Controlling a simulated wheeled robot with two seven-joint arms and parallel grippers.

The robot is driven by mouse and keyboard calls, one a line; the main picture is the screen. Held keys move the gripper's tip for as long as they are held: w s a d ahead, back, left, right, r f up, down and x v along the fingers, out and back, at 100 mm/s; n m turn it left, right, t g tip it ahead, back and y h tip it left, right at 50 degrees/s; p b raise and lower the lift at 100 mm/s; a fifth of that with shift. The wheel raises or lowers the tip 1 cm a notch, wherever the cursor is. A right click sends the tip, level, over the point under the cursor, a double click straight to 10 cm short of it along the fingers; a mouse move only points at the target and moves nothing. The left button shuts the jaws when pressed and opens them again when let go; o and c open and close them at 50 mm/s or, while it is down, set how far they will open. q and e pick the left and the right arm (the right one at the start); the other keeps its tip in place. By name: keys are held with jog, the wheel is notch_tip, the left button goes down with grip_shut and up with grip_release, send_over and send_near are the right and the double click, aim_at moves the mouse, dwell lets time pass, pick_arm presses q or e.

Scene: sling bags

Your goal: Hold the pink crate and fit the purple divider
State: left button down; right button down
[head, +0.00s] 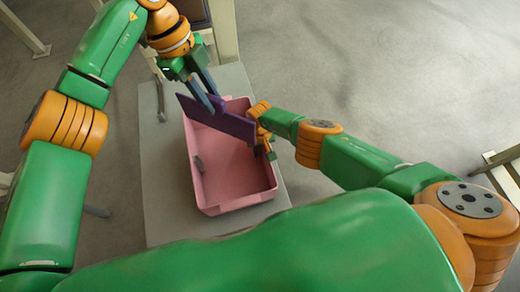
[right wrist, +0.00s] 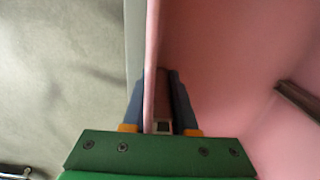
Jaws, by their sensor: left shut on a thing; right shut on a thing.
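The pink crate (head: 222,173) stands on a grey table, open side up. It also shows in the right wrist view (right wrist: 230,60). My left gripper (head: 213,103) is shut on the purple divider (head: 218,119) and holds it above the far part of the crate. The divider runs slanted across the opening, its left end higher in the picture. Whether its lower edge touches the crate is hidden. My right gripper (right wrist: 160,90) is shut on the crate's right wall, one finger on each side of it. In the head view the right gripper (head: 268,150) is partly hidden.
The grey table (head: 160,197) has bare room left of the crate. A dark grey piece (head: 199,166) sits at the crate's left inner wall. A thin grey object (head: 160,100) lies at the table's back left.

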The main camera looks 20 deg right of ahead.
jog(key=c, duration=0.6)
grip_release()
jog(key=shift+w+r, duration=0.25)
jog(key=shift+r, duration=0.25)
jog(key=r, duration=1)
jog(key=shift+s+r, duration=0.25)
jog(key=shift+r, duration=0.3)
